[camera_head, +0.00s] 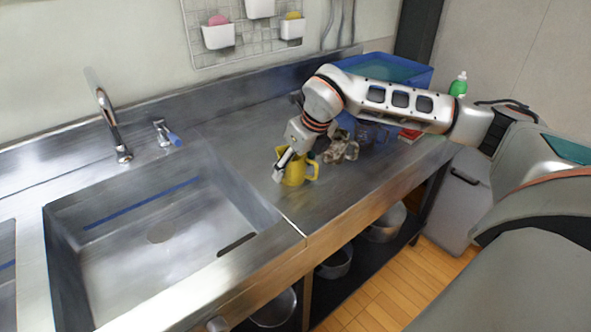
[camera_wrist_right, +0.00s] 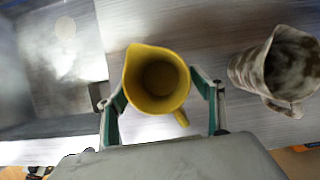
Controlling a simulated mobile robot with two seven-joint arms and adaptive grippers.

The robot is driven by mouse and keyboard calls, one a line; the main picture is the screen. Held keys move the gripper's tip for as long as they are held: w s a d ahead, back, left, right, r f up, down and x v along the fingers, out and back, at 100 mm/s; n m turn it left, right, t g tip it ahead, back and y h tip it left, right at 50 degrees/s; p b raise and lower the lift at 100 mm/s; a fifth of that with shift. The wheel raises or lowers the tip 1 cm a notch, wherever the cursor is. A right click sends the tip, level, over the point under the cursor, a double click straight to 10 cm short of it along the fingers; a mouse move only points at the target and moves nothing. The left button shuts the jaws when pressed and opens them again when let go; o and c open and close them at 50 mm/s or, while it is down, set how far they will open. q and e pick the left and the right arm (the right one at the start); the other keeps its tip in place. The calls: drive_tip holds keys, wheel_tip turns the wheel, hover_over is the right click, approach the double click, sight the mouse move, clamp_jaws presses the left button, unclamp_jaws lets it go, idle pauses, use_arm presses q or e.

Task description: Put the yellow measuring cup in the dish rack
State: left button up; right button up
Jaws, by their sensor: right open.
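The yellow measuring cup (camera_head: 297,173) stands upright on the steel counter, right of the sink, with its handle toward the right. In the right wrist view the cup (camera_wrist_right: 157,82) shows from above, empty, with its spout at upper left and handle at lower right. My right gripper (camera_head: 284,166) is at the cup. Its fingers are open, one on each side of the cup; I cannot tell whether they touch it. My left gripper is not in view.
A mottled brown-and-white jug (camera_head: 341,147) stands close to the right of the cup, also in the right wrist view (camera_wrist_right: 252,69). A dark blue item stands behind it, partly hidden by my arm. The sink (camera_head: 130,262) with its faucet (camera_head: 112,125) is empty at left. A green bottle (camera_head: 458,84) stands far right.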

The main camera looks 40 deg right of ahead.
drive_tip(key=shift+r, duration=0.1)
drive_tip(key=c, duration=1.2)
drive_tip(key=shift+r, duration=0.15)
